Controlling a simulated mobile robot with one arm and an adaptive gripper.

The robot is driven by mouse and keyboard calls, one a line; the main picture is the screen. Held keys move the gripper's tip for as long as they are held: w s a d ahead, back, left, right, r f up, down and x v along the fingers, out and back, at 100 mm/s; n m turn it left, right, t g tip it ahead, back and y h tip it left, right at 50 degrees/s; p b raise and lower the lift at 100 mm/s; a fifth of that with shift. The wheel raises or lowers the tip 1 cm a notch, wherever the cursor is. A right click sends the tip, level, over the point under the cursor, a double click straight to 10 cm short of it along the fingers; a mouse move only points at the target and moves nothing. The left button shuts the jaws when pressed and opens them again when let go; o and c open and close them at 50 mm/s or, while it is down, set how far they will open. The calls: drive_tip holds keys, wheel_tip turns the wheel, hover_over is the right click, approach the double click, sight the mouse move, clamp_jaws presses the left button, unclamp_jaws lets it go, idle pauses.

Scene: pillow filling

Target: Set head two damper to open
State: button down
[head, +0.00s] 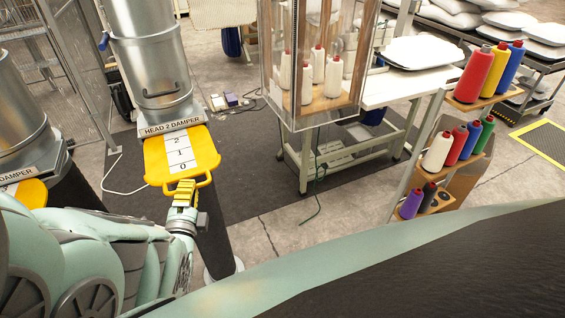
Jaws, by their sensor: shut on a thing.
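The head 2 damper is a yellow sliding plate (204,150) with a white scale marked 2, 1, 0, at the left of the head view. It sticks out from under a metal duct (150,65) with a "HEAD 2 DAMPER" label (172,126). The plate has a yellow handle at its front edge. My gripper (184,188) is at that front edge and is shut on the handle. The fingers partly hide the handle. All three numbers on the scale show.
Another yellow damper plate (32,192) shows at the far left, partly hidden by my arm. A clear cabinet (318,60) with white spools stands right of the ducts. A rack of coloured thread cones (473,75) is at the right.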

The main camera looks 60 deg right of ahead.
drive_tip(key=shift+s+a+r+p, duration=0.1)
drive_tip(key=shift+s+a+p, duration=0.2)
drive_tip(key=shift+s, duration=0.25)
drive_tip(key=shift+s+a+r+p, duration=0.15)
drive_tip(key=shift+s+a, duration=0.1)
drive_tip(key=shift+s, duration=0.3)
drive_tip(key=shift+f, duration=0.1)
drive_tip(key=c, duration=1)
unclamp_jaws()
drive_tip(key=shift+f, duration=0.1)
drive_tip(key=shift+a, duration=0.1)
drive_tip(key=shift+v, duration=5.95)
